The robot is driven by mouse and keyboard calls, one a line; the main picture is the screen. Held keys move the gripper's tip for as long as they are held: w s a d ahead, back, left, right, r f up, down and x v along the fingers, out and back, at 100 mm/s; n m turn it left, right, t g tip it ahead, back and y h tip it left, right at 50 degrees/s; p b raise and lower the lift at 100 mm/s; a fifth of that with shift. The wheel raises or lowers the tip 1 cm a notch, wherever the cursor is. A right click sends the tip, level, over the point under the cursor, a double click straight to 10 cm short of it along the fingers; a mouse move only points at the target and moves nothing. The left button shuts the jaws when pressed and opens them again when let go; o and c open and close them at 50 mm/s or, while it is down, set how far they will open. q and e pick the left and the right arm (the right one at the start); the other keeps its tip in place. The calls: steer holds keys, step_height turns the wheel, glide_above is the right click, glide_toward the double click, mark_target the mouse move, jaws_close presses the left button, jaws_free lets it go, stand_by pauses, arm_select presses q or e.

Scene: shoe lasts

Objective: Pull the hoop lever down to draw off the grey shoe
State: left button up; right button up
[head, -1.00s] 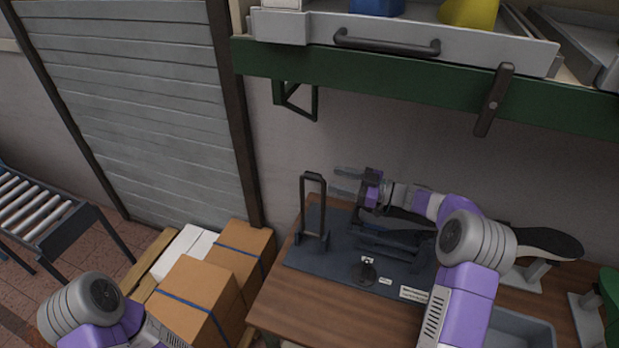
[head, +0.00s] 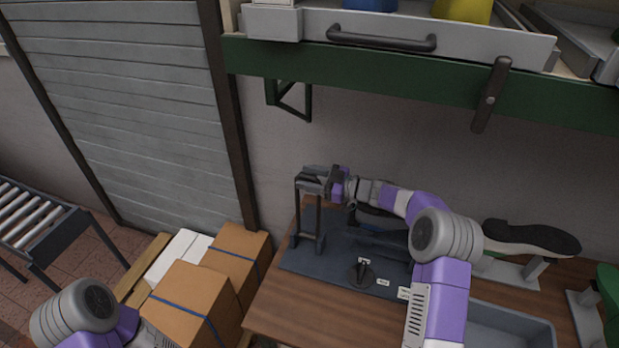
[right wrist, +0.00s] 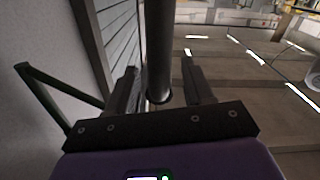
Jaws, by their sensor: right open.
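The hoop lever (head: 320,218), a dark upright frame, stands at the left end of the dark bench fixture (head: 330,262). My right gripper (head: 314,180) is open at the top of the hoop, reaching in from the right. In the right wrist view a dark round bar (right wrist: 158,45) of the hoop lies between the two spread fingers of this gripper (right wrist: 160,92), with a gap visible on the right. Dark parts of the fixture show below my right forearm; I cannot make out the grey shoe there. My left gripper is out of view.
A shoe with a dark sole (head: 530,238) rests on a stand at the right. A grey bin (head: 510,325) is at the bench's front right. A green shelf beam (head: 400,85) with a drawer hangs above. Cardboard boxes (head: 195,295) stand left of the bench.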

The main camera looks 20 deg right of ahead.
jaws_close()
stand_by(1.4)
